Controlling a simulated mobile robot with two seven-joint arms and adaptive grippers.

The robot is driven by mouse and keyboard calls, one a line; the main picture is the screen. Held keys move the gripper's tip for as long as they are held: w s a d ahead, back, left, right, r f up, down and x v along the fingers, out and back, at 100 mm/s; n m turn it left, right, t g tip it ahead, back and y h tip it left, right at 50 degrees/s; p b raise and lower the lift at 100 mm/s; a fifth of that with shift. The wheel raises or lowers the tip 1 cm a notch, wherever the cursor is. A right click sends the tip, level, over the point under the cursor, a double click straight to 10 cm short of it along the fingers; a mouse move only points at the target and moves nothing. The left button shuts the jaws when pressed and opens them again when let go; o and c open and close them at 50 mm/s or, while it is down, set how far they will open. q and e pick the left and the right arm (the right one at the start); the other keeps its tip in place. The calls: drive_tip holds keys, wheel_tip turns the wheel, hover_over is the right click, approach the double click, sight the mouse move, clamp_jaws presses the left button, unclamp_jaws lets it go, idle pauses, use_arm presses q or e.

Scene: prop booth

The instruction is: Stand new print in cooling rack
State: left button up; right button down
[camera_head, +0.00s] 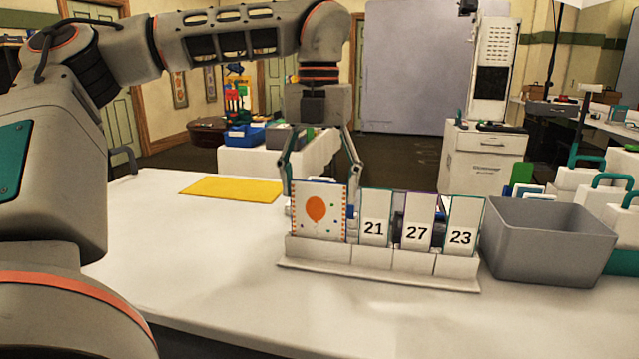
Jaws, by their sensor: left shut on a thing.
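A white cooling rack (372,272) stands on the table. The print, a card with an orange balloon and a dotted border (317,211), is upright at the rack's leftmost slot, its lower edge hidden behind the rack's front wall. My left gripper (321,188) comes down from above and is shut on the print, one finger at each side. I cannot tell whether the print rests on the slot's bottom. My right gripper is not in view.
A grey bin (553,243) stands close to the rack's right end. A yellow sheet (231,189) lies flat on the white table (190,255) behind and left. The table left of the rack and in front is clear. White holders with teal handles (602,181) stand at the right.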

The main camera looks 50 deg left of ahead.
use_arm(q)
drive_tip(key=o, duration=0.8)
wheel_tip(320, 180, up, 12)
drive_tip(key=shift+r, duration=0.1)
idle(0.3)
idle(0.8)
